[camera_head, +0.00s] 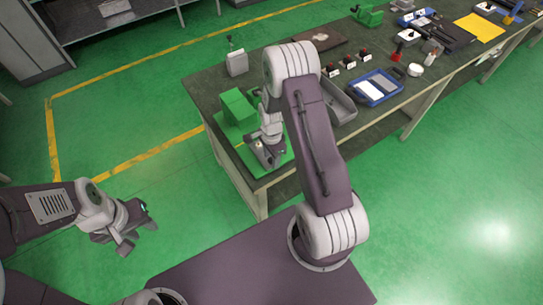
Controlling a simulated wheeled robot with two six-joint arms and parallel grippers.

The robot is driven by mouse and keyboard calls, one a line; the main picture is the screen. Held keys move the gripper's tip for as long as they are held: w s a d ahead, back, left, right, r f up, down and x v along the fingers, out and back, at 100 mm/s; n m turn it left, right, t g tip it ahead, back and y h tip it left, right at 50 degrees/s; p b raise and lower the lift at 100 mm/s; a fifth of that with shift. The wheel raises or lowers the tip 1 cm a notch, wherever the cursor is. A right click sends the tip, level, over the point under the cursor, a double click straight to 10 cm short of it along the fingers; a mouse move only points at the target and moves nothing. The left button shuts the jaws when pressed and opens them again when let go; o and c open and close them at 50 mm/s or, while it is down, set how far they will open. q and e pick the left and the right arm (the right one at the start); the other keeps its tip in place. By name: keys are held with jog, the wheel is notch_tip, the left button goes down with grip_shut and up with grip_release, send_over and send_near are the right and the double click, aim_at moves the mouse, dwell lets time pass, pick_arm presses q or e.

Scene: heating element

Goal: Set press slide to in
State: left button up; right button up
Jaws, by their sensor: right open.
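A green press-like machine (236,106) stands at the near left corner of the dark worktable (212,92), with a flat green base plate. I cannot make out the press slide itself, as my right arm and gripper cover part of the machine. My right gripper (268,155) is open and points down over the base plate, just right of the green block. Whether it touches the machine cannot be told. My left gripper (138,236) hangs over the floor at the left, away from the table, with its fingers apart and nothing between them.
A grey tray (341,108), a blue bin (375,99) and several small dark parts lie right of my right arm. A white-grey box (237,63) stands behind the machine. A yellow sheet (479,27) lies at the far right. The green floor at left is clear.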

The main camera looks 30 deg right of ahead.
jog(key=shift+a, duration=0.2)
grip_shut()
jog(key=shift+r, duration=0.1)
dwell(1.1)
